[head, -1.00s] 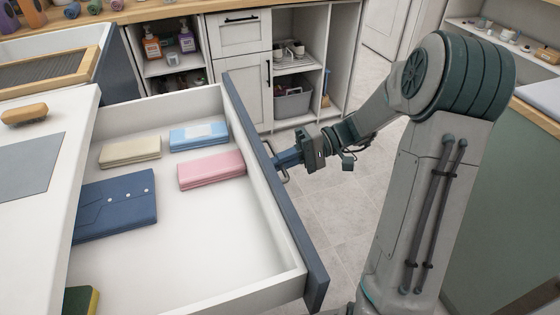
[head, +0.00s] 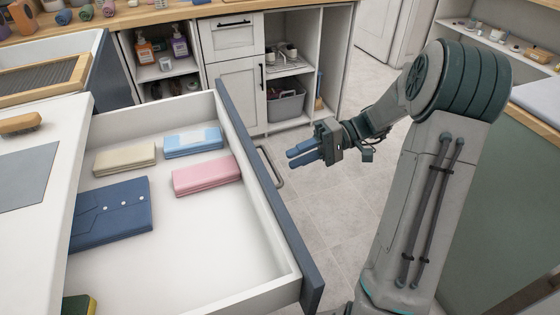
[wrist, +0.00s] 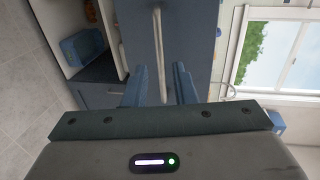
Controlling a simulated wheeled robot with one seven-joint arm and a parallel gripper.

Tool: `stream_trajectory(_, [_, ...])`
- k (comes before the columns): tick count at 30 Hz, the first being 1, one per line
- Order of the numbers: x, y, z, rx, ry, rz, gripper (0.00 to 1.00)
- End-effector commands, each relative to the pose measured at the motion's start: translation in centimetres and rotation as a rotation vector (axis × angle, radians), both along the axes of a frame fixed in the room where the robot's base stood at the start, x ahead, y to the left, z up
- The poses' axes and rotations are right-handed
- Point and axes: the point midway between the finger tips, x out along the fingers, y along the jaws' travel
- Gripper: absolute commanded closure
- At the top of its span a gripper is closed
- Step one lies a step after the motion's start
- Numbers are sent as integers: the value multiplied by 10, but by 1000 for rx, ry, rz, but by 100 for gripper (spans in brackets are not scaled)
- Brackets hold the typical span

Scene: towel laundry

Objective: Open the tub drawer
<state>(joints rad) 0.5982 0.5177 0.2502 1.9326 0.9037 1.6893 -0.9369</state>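The tub drawer (head: 268,190) is pulled out, with a blue front panel and white inside. Its metal bar handle (head: 270,166) is on the outer face of the front. In the wrist view the handle (wrist: 159,50) runs in line with the gap between the two blue fingers (wrist: 160,88).
A white counter (head: 40,165) with a brush (head: 20,123) stands at the left. Behind is a cabinet (head: 237,85) with open shelves and a grey bin (head: 286,102). The tiled floor (head: 325,220) right of the drawer is clear.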

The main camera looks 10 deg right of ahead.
Motion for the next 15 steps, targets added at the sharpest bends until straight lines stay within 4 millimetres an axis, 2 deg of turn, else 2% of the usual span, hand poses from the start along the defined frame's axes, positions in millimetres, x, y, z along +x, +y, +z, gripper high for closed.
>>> stream_trajectory(1, [4, -12, 4, 0, -2, -5, 75])
stream_trajectory(6, [10, -45, 11, 0, -1, -3, 75])
stream_trajectory(10, [14, -61, 14, 0, -1, -2, 75])
stream_trajectory(15, [15, -70, 15, 0, 0, 0, 75])
